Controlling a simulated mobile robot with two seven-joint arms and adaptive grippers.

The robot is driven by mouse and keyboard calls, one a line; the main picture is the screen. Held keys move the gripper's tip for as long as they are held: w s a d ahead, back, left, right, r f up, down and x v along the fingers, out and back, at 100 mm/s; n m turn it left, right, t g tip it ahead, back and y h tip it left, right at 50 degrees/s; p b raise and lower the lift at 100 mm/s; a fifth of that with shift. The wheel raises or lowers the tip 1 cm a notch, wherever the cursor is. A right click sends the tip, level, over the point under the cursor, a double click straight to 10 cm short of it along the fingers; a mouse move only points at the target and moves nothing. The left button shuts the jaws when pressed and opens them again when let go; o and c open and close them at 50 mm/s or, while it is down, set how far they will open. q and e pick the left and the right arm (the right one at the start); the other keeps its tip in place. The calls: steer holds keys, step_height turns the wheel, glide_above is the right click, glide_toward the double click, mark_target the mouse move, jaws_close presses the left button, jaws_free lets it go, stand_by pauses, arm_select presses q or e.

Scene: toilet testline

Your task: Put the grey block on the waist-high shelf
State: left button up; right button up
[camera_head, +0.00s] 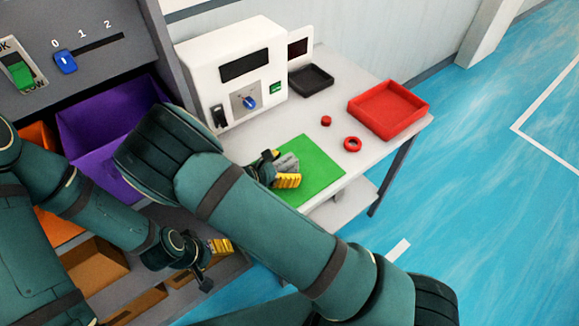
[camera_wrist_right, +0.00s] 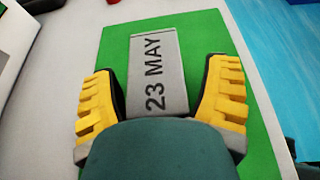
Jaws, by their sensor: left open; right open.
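The grey block (camera_head: 288,161) lies on a green mat (camera_head: 318,168) on the white table. In the right wrist view the block (camera_wrist_right: 153,70) shows the text "23 MAY" on its upper face. My right gripper (camera_head: 277,172) is over the mat, with its yellow-padded fingers (camera_wrist_right: 162,98) open on either side of the block. Gaps show between the fingers and the block; its near end is hidden by my gripper body. My left gripper (camera_head: 213,252) is open and empty, low at the left. I cannot tell which surface is the waist-high shelf.
A white device (camera_head: 235,75) stands on the table behind the mat. A black tray (camera_head: 311,79), red tray (camera_head: 388,108), red ring (camera_head: 352,144) and small red piece (camera_head: 326,120) are to the right. Purple (camera_head: 105,125) and orange bins stand left. A lower shelf (camera_head: 345,207) is under the table.

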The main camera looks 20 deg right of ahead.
steer(key=shift+a, duration=0.15)
steer(key=shift+c, duration=0.9)
jaws_close()
steer(key=shift+r, duration=0.1)
